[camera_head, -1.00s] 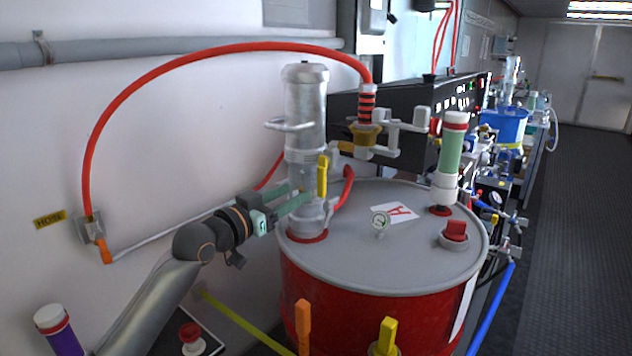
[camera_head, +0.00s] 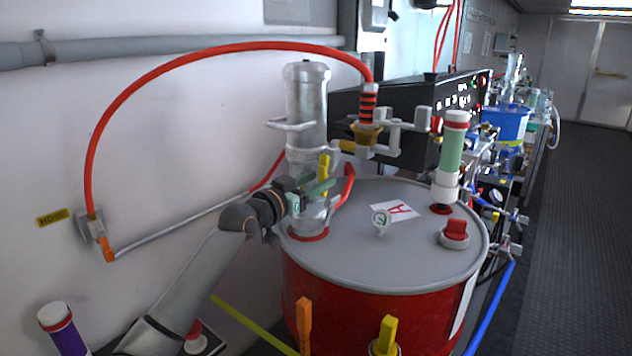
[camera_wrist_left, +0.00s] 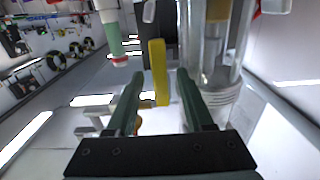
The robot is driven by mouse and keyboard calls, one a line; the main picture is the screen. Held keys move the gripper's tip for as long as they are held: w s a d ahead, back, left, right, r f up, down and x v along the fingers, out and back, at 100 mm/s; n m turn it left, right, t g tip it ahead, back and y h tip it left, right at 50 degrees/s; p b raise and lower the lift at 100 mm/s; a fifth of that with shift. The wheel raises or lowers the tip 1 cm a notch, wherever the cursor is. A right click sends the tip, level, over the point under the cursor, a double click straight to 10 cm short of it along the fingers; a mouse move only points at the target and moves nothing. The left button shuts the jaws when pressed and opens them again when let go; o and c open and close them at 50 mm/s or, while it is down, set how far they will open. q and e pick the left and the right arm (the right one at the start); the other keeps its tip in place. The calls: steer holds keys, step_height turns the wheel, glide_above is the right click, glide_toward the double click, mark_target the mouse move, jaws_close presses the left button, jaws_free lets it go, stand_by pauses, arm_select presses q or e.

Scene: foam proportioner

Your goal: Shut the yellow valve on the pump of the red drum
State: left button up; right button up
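The yellow valve handle (camera_head: 324,165) stands upright on the side of the silver pump (camera_head: 306,105), which rises from the lid of the red drum (camera_head: 370,305). My left gripper (camera_head: 326,184) is at the handle, and its green fingers partly cover the handle's lower part. In the left wrist view the yellow handle (camera_wrist_left: 158,70) shows between the two green fingertips (camera_wrist_left: 158,78), with gaps on both sides. The gripper is open and not closed on it. The silver pump body (camera_wrist_left: 212,45) is just beyond the right finger. My right gripper is in neither view.
A red hose (camera_head: 200,58) arches from the wall to the pump's outlet. Orange (camera_head: 304,320) and yellow handles (camera_head: 386,333) stand in front of the drum.

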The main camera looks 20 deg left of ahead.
arm_select(q)
jaws_close()
stand_by(1.2)
